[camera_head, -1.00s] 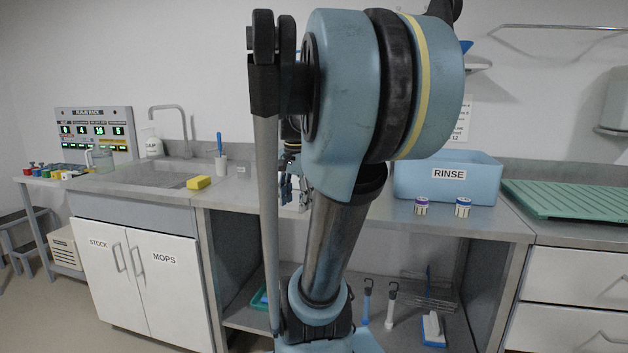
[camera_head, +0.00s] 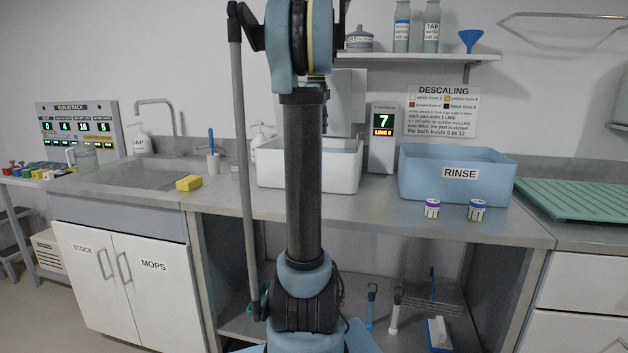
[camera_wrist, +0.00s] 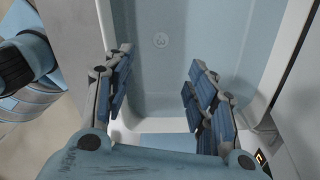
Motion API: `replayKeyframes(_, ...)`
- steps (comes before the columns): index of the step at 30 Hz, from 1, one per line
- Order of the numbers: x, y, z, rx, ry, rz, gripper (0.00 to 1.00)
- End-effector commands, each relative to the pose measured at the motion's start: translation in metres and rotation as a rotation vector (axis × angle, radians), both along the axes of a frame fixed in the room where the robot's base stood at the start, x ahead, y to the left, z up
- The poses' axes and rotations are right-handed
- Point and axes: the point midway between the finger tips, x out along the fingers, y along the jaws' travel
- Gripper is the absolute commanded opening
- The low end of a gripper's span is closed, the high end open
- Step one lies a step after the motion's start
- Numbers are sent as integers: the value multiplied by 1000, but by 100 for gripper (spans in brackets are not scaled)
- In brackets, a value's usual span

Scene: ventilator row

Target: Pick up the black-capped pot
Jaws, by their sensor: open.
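No black-capped pot can be made out in either view. Two small white pots stand on the counter in front of the rinse tub in the head view: one with a purple cap (camera_head: 432,208) and one with a blue cap (camera_head: 477,209). My gripper (camera_wrist: 160,72) is open and empty in the wrist view, its fingers spread above the white bath (camera_wrist: 72,40). In the head view the bath (camera_head: 345,170) stands behind my arm, and my gripper cannot be made out.
The blue rinse tub (camera_head: 430,185) stands right of the bath, with a display (camera_head: 383,137) reading 7 between them. A green drying rack (camera_head: 575,200) is at far right. A sink (camera_head: 140,175) and yellow sponge (camera_head: 189,183) are left. A shelf (camera_head: 430,57) overhangs the back.

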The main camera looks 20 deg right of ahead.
Motion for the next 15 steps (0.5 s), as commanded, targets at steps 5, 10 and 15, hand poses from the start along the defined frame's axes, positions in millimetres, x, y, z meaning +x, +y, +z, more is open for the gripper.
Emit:
replayKeyframes(5, 0, -4, -23, 1, 1, -11, 52)
replayKeyframes(10, -1, -4, -53, 0, 0, -10, 52)
replayKeyframes(15, -1, -4, -83, 0, 0, -10, 52)
